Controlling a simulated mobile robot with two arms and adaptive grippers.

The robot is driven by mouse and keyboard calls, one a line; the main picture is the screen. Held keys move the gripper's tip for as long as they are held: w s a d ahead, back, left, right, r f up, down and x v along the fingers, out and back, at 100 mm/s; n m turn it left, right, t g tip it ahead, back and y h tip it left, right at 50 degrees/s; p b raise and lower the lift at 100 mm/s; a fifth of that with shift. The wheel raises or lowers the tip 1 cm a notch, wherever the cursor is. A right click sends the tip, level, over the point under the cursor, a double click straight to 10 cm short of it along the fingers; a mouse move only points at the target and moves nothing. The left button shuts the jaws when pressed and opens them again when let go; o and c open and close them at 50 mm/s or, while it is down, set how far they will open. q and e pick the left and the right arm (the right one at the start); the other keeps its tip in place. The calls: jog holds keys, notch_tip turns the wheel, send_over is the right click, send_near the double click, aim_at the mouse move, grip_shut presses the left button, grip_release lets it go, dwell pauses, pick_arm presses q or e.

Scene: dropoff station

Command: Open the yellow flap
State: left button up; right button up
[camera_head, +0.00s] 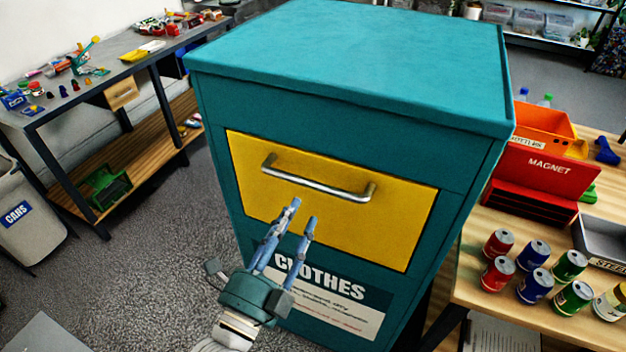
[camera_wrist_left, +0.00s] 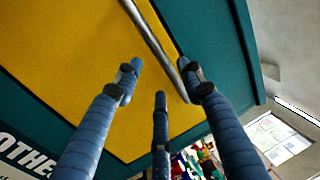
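The yellow flap (camera_head: 330,217) is on the front of a teal clothes bin (camera_head: 340,60) and looks shut, flush with the front. A metal bar handle (camera_head: 316,185) runs across its upper part. My left gripper (camera_head: 303,212) is in front of the flap, just below the handle in the head view. Its fingers are spread, with nothing between them. In the left wrist view the handle (camera_wrist_left: 155,42) runs slanting beyond the fingertips, over the yellow flap (camera_wrist_left: 60,60). I cannot tell whether any finger touches it. My right gripper is not in view.
A wooden table (camera_head: 478,251) on the right holds several cans, a red magnet box (camera_head: 541,170) and a grey tray (camera_head: 603,240). A workbench (camera_head: 130,48) with small items and a grey cans bin (camera_head: 22,215) stand at the left. The floor (camera_head: 150,225) between is clear.

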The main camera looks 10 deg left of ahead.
aim_at(312, 187)
pick_arm(q)
jog(key=p+x, duration=0.2)
jog(key=x, duration=0.6)
jog(key=shift+w+d, duration=0.1)
jog(key=shift+w, duration=0.15)
grip_shut()
